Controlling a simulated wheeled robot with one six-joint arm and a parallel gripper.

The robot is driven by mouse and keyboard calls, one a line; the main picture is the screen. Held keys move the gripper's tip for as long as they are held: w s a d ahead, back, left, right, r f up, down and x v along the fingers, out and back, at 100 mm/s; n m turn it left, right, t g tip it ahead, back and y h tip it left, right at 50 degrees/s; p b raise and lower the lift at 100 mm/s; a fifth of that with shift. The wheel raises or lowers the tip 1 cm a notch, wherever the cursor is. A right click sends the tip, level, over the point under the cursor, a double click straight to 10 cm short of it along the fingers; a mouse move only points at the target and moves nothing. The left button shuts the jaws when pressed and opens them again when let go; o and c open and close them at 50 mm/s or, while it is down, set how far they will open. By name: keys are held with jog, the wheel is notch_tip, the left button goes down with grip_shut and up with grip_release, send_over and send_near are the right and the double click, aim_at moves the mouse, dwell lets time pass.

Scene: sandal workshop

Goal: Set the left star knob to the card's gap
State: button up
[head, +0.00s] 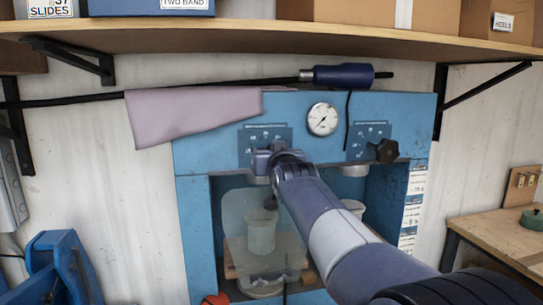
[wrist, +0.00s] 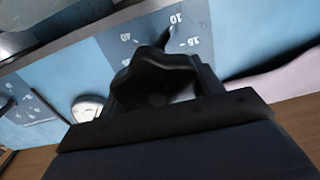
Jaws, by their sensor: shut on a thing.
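My gripper (head: 268,160) is at the left dial plate (head: 252,136) on the front of the blue press (head: 225,106). In the wrist view the gripper (wrist: 160,88) is shut on the black left star knob (wrist: 152,72), a finger on each side. The plate (wrist: 197,20) appears upside down there, with 10, 15 and 40 readable. A dark pointer tip (wrist: 166,39) shows close to the 10. My gripper and arm hide the left knob in the head view. A white card (head: 412,195) with small, unreadable rows is on the press's right side.
The black right star knob (head: 384,150) sits on a second dial plate (head: 368,138). A round gauge (head: 322,119) is between the plates. A pinkish cloth (head: 185,115) and a blue-handled tool (head: 343,75) are above. A shelf (head: 250,38) overhangs; a bench (head: 500,240) stands right.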

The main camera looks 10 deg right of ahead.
jog(key=shift+f, duration=0.15)
dwell(0.4)
jog(key=o, duration=1)
jog(key=shift+s, duration=0.1)
jog(key=s+b, duration=0.4)
jog(key=s, duration=0.6)
jog(key=shift+s, duration=0.35)
jog(key=w+p, duration=0.4)
jog(key=w, duration=0.7)
jog(key=shift+s, duration=0.2)
